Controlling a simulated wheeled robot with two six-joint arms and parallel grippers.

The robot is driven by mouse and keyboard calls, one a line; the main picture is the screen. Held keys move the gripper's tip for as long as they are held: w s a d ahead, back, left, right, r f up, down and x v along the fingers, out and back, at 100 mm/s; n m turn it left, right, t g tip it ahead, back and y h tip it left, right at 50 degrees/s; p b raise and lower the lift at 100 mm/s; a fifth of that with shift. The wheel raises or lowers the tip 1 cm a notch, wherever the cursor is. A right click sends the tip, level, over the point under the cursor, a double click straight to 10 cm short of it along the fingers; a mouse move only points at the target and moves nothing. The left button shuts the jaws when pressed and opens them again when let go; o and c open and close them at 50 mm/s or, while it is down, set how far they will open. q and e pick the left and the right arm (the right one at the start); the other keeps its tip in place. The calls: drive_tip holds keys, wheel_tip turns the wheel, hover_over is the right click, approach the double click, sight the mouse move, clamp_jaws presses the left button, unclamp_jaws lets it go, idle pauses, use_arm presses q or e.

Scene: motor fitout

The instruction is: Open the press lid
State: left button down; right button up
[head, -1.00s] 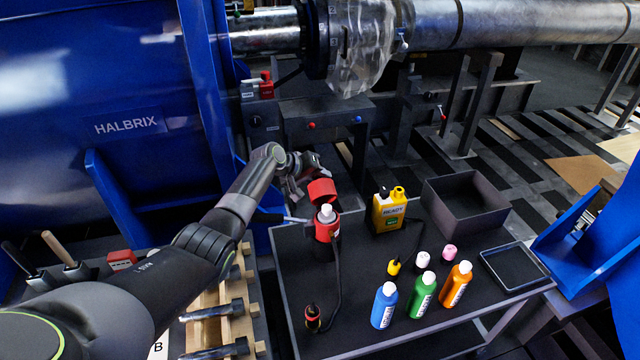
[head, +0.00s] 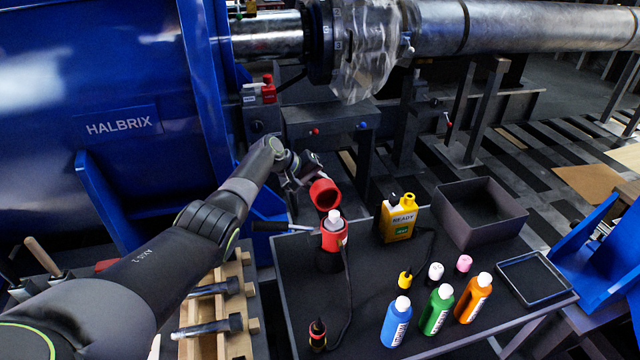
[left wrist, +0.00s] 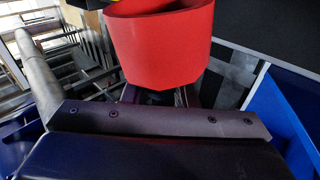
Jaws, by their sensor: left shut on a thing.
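The press (head: 331,240) is a red and black unit at the near table's left edge, with a white bottle top (head: 334,216) standing in it. Its red cup-shaped lid (head: 324,194) is up above and behind the body, tilted so its hollow shows. A lever with a black grip (head: 272,227) sticks out to the left of the press. My left gripper (head: 312,180) is at the back of the lid and shut on it; the fingertips are mostly hidden. In the left wrist view the lid (left wrist: 160,45) fills the top middle. My right gripper is not in view.
On the dark table (head: 300,285) stand a yellow READY unit (head: 397,220), blue (head: 396,322), green (head: 437,310) and orange (head: 473,300) bottles, small caps, a bin (head: 480,230) and a shallow tray (head: 535,278). A large blue HALBRIX machine (head: 120,100) stands behind my left arm.

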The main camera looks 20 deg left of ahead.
use_arm(q)
drive_tip(key=shift+s+f, duration=0.1)
drive_tip(key=shift+f, duration=0.15)
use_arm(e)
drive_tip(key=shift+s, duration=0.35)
use_arm(q)
drive_tip(key=c, duration=1.2)
unclamp_jaws()
drive_tip(key=shift+d, duration=0.1)
drive_tip(key=shift+o, duration=0.2)
drive_tip(key=shift+r, duration=0.1)
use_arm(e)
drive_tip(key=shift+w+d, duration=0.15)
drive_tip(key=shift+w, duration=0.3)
use_arm(q)
drive_tip(key=shift+r, duration=0.1)
drive_tip(key=shift+a+r+p, duration=0.35)
drive_tip(key=shift+a+r, duration=0.05)
drive_tip(key=p+v, duration=0.1)
drive_tip(key=v, duration=1.5)
drive_tip(key=shift+p, duration=0.4)
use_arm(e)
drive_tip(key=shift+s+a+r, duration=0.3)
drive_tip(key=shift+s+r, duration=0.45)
use_arm(q)
drive_tip(key=shift+s+f, duration=0.15)
